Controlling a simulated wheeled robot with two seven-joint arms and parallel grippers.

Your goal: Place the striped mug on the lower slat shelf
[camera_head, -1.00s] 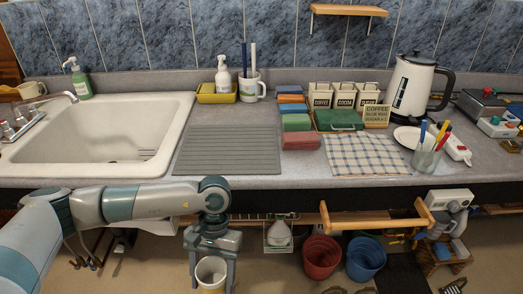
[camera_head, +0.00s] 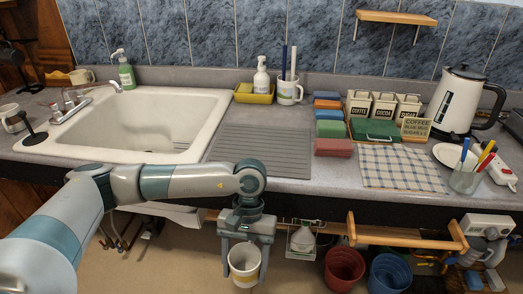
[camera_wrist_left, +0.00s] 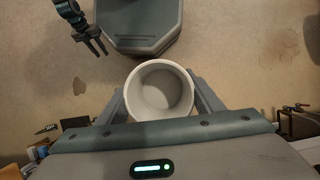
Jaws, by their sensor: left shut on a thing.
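My left gripper (camera_head: 244,264) is shut on a white mug with a yellow band (camera_head: 242,258), holding it in front of the counter, below its edge. In the left wrist view the mug (camera_wrist_left: 160,90) is upright from above, its mouth open and inside empty, between the fingers of my left gripper (camera_wrist_left: 160,100). A wooden shelf frame (camera_head: 400,236) is under the counter, right of the mug and apart from it; its slats are not clear. Another wooden shelf (camera_head: 396,18) is on the tiled wall. A dark gripper, apparently my right one (camera_wrist_left: 95,45), shows small in the left wrist view.
The counter holds a sink (camera_head: 150,125), a ribbed grey mat (camera_head: 262,152), a checked cloth (camera_head: 400,168) and a kettle (camera_head: 462,100). A red bucket (camera_head: 344,268) and a blue bucket (camera_head: 389,272) stand on the floor below the wooden frame.

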